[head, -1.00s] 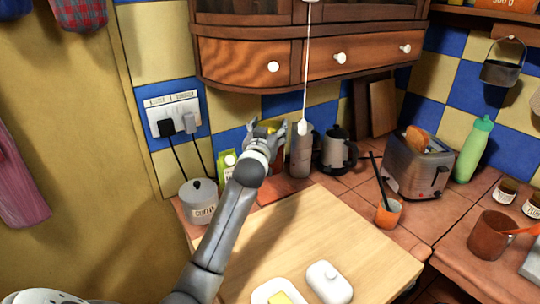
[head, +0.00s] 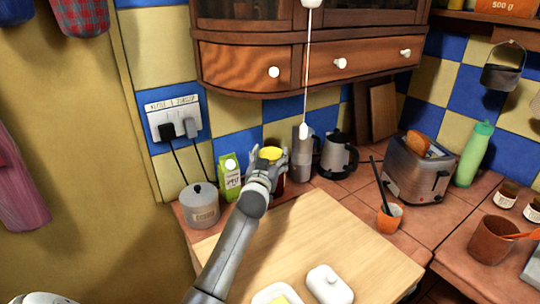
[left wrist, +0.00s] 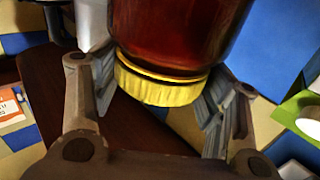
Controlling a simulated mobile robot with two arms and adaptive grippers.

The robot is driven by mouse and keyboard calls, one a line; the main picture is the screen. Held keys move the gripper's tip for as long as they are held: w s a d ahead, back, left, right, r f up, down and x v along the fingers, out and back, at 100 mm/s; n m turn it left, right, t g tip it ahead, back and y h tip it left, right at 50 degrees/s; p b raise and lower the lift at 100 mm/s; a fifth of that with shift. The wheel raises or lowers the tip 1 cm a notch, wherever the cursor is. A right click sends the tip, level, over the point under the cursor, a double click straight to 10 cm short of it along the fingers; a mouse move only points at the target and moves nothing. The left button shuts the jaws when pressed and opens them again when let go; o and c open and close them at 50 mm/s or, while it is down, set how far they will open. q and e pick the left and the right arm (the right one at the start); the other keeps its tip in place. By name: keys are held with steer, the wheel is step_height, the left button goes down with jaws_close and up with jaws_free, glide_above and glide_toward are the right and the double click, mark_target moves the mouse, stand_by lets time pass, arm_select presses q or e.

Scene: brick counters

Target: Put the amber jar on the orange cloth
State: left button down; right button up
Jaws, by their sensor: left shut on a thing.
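The amber jar, dark red-brown with a yellow lid (head: 271,153), is at the back of the counter in the head view. My left gripper (head: 268,170) is shut on it from the near side and hides much of its body. In the left wrist view the jar's glass (left wrist: 180,30) and ribbed yellow lid fill the upper middle, between the fingers of my left gripper (left wrist: 160,95). I cannot tell whether the jar's base touches the counter. I cannot make out the orange cloth. My right gripper is not in view.
A green carton (head: 229,177) and grey canister (head: 200,206) stand left of the jar. A grey grinder (head: 302,155) and dark kettle (head: 337,157) stand close on its right. In front lies a wooden board (head: 320,235), mostly clear, with a butter dish (head: 329,285).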

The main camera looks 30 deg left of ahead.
arm_select(q)
steer(key=c, duration=0.6)
jaws_free()
steer(key=o, duration=0.3)
steer(key=shift+s+r, duration=0.1)
steer(key=shift+o, duration=0.2)
steer(key=b+v, duration=0.1)
steer(key=v, duration=1.1)
